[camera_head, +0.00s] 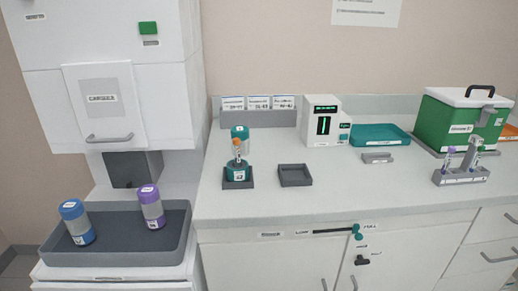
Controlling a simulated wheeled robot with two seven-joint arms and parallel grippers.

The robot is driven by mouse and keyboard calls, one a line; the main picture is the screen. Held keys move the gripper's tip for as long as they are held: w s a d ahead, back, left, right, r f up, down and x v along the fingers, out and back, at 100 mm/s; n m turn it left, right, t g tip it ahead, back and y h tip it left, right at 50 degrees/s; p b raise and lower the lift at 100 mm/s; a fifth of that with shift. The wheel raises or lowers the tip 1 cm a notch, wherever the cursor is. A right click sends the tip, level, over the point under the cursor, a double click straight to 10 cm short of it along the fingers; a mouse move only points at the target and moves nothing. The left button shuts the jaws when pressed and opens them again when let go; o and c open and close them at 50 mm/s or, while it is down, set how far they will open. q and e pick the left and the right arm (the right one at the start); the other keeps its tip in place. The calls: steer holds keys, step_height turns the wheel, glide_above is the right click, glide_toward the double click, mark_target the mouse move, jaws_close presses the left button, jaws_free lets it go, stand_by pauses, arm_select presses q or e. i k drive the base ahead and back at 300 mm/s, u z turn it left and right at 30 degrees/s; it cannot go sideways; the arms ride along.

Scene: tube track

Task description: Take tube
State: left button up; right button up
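A small tube with an orange cap (237,145) stands in a teal holder on a dark square base (238,179) on the counter, left of centre. A teal-topped canister (240,132) stands close behind it and is partly hidden. At the right, a grey rack (461,176) holds upright tubes, one with a purple cap (451,151). A blue-capped canister (77,222) and a purple-capped canister (151,206) stand in a dark tray (120,253) at the lower left. Neither of my grippers is in view.
A white cabinet labelled "CARRIERS" (101,98) rises above the tray. An empty dark square tray (295,176), a white device with a green display (325,121), a teal tray (380,134) and a green box (455,125) are on the counter. The counter's front middle is clear.

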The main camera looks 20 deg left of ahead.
mark_target(235, 141)
steer(key=z, duration=2.25)
steer(key=k, duration=1.1)
steer(key=u, duration=1.5)
